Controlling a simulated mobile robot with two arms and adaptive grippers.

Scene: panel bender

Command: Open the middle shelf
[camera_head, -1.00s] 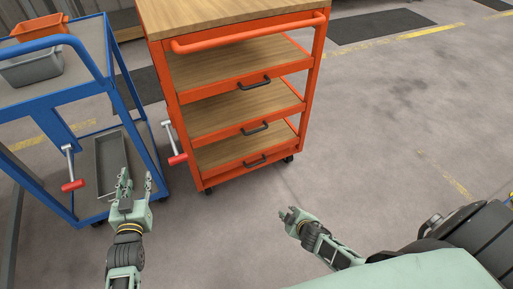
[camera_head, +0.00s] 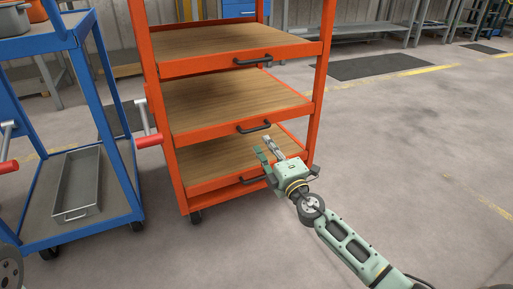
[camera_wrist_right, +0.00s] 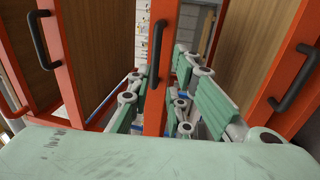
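The orange cart (camera_head: 314,85) stands ahead with wooden shelves, each with a black handle on its front rail. The middle shelf (camera_head: 225,100) sits flush in the frame, with its handle (camera_head: 254,127) on the front. My right gripper (camera_head: 267,149) is open and empty, just below and in front of that handle. In the right wrist view, turned sideways, the middle handle (camera_wrist_right: 152,52) lies ahead between the spread fingers (camera_wrist_right: 165,85), apparently untouched. The upper and lower handles show on either side. My left gripper is out of view.
A blue cart (camera_head: 105,110) with a grey tray (camera_head: 77,188) stands close on the left. A red-handled lever (camera_head: 148,140) sticks out between the carts. The floor (camera_head: 420,150) to the right is clear.

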